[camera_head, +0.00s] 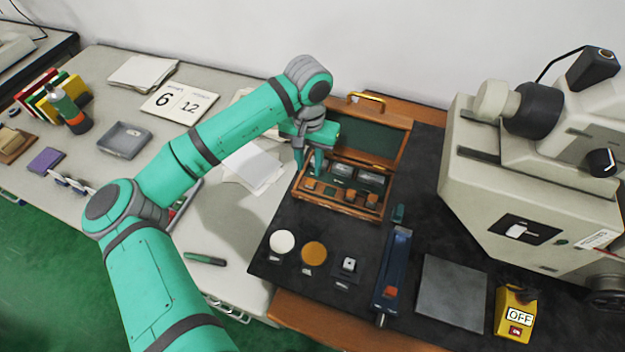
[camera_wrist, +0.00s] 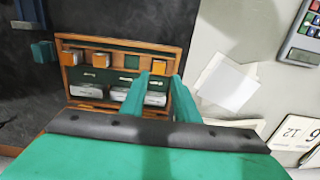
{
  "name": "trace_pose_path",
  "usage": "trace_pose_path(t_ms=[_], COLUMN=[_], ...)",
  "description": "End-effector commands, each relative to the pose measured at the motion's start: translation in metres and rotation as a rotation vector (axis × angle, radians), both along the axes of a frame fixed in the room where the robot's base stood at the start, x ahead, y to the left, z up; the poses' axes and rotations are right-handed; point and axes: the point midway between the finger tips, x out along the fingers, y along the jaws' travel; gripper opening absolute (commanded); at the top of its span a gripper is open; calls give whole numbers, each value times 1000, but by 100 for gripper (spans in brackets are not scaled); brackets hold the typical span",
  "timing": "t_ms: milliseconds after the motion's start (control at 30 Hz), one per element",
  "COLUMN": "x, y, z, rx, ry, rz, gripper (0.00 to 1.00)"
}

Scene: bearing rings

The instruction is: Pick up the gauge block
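An open wooden case (camera_head: 338,205) with green lining holds the small blocks; it also shows in the wrist view (camera_wrist: 184,62). Its near row has several orange-brown blocks, one (camera_wrist: 158,67) at the end under my gripper, and one green space (camera_wrist: 131,62) that looks empty. Behind them are silver blocks with a glassy look (camera_head: 343,168). I cannot tell which piece is the gauge block. My gripper (camera_head: 308,168) is open, fingers pointing down at the case's left end. In the wrist view the fingertips (camera_wrist: 159,76) are on either side of that end block; contact cannot be judged.
The case's raised lid (camera_head: 368,132) stands behind my gripper. A large beige machine (camera_head: 530,190) stands right. A blue tool (camera_head: 392,268), grey plate (camera_head: 452,292) and yellow OFF box (camera_head: 514,310) lie on the dark mat. Papers (camera_head: 252,168) lie left of the case.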

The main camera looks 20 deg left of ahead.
Motion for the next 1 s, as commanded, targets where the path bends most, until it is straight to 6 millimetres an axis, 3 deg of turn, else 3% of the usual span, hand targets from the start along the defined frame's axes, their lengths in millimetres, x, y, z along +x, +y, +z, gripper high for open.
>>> trace_pose_path(t_ms=[267,600,900,1000], x=[0,4,4,4], y=[0,-4,-4,-4], z=[-20,-62,-66,-66], rx=[0,0,0,0], ry=[0,0,-1,-1], rz=[1,-1,-1,-1], gripper=[28,28,28,4])
